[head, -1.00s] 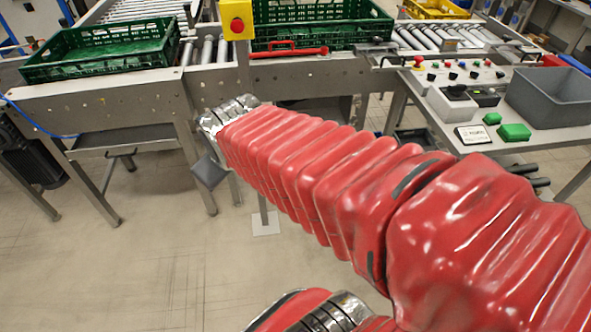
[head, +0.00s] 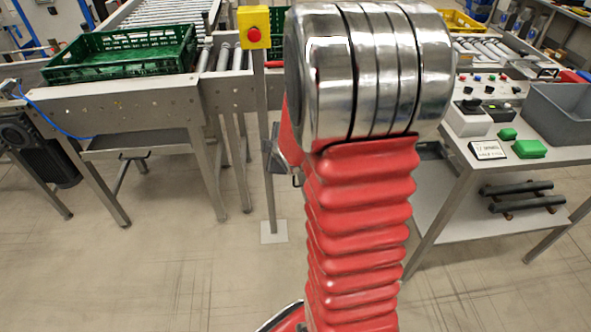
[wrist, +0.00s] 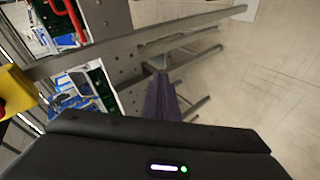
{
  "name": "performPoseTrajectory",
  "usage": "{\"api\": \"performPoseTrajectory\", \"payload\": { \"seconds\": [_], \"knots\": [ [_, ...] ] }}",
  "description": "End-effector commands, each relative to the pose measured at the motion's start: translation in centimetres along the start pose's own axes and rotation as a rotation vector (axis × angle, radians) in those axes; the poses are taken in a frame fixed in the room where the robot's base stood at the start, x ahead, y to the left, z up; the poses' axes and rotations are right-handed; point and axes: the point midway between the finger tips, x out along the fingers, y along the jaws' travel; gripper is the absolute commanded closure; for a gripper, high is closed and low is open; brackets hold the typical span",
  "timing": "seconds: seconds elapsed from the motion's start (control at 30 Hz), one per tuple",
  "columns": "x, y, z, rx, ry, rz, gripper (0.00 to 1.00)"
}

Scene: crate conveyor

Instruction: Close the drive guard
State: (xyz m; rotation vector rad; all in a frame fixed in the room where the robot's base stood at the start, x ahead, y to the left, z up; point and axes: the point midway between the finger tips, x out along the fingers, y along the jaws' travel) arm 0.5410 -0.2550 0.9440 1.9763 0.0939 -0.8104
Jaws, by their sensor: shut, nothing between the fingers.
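A red handle (wrist: 70,18) shows at the top left of the wrist view, by the metal conveyor frame (wrist: 118,55). It seems to belong to the drive guard. Whether the guard is open or closed I cannot tell. In the head view my raised arm hides that stretch of conveyor. My gripper (wrist: 162,97) shows in the wrist view as dark, narrow fingers, shut and empty. It is apart from the red handle, in front of and below the conveyor frame.
A yellow box with a red button (head: 253,27) stands on a post before the conveyor. A green crate (head: 68,74) sits on the left. At right is a control table with a grey bin (head: 560,112) and green blocks. The floor in front is clear.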

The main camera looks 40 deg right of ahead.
Motion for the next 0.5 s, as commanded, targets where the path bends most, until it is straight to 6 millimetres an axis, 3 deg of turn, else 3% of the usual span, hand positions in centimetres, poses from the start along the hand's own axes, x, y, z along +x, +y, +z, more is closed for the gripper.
{"api": "performPoseTrajectory", "payload": {
  "seconds": [0.2,0.5],
  "knots": [
    [3.7,-1.5,3.6,-0.121,0.055,0.042,1.00],
    [7.0,-4.4,7.8,-0.264,0.146,0.124,1.00]
  ]
}}
